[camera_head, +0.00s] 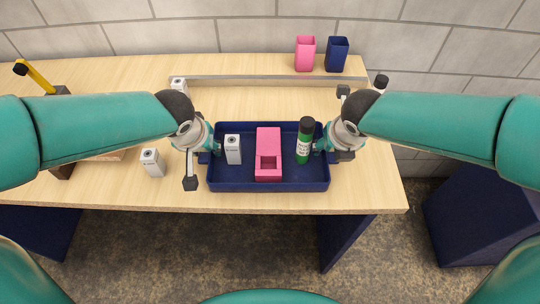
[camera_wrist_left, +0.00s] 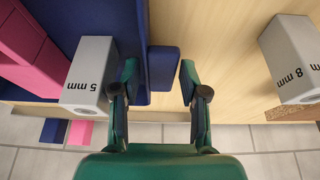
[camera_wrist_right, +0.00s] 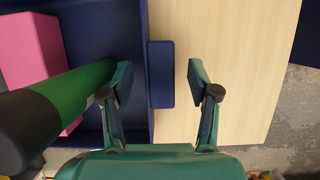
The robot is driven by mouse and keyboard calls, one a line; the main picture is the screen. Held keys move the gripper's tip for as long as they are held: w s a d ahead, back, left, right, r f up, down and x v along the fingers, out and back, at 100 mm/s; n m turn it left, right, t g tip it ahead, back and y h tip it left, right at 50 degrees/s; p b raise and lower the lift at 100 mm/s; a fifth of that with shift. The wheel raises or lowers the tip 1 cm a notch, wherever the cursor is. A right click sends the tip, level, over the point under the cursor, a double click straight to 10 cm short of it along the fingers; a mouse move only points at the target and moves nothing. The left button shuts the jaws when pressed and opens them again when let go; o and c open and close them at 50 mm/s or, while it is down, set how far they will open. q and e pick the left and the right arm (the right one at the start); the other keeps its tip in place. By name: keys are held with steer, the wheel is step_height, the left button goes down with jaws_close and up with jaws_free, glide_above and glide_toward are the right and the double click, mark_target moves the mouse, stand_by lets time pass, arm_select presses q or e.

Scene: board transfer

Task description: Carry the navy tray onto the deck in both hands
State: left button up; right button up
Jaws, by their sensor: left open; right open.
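The navy tray (camera_head: 290,187) rests on the wooden table near its front edge. It holds a white box (camera_head: 233,152) marked "5 mm", a pink block (camera_head: 268,145) with a recess, and a green bottle with a black cap (camera_head: 304,140). My left gripper (camera_head: 209,148) is open at the tray's left end; in the left wrist view its fingers stand either side of the navy end handle (camera_wrist_left: 163,68). My right gripper (camera_head: 323,146) is open at the right end, its fingers either side of the other handle (camera_wrist_right: 161,75). Neither grips it.
A wooden platform (camera_head: 105,156), partly hidden by my left arm, stands at the left. A white box (camera_head: 152,162) marked "8 mm" stands left of the tray. A metal rail (camera_head: 260,78) runs behind; pink (camera_head: 305,54) and navy (camera_head: 337,54) cups stand at the back.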

arm_select(q)
steer(key=shift+w+f, duration=0.2)
steer(key=shift+f, duration=0.25)
arm_select(e)
steer(key=shift+w+f, duration=0.15)
steer(key=shift+f, duration=0.3)
arm_select(q)
steer(key=c, duration=0.7)
arm_select(e)
steer(key=c, duration=0.7)
arm_select(q)
jaws_close()
arm_select(e)
jaws_close()
arm_select(q)
steer(key=shift+r, duration=0.1)
arm_select(e)
steer(key=shift+r, duration=0.1)
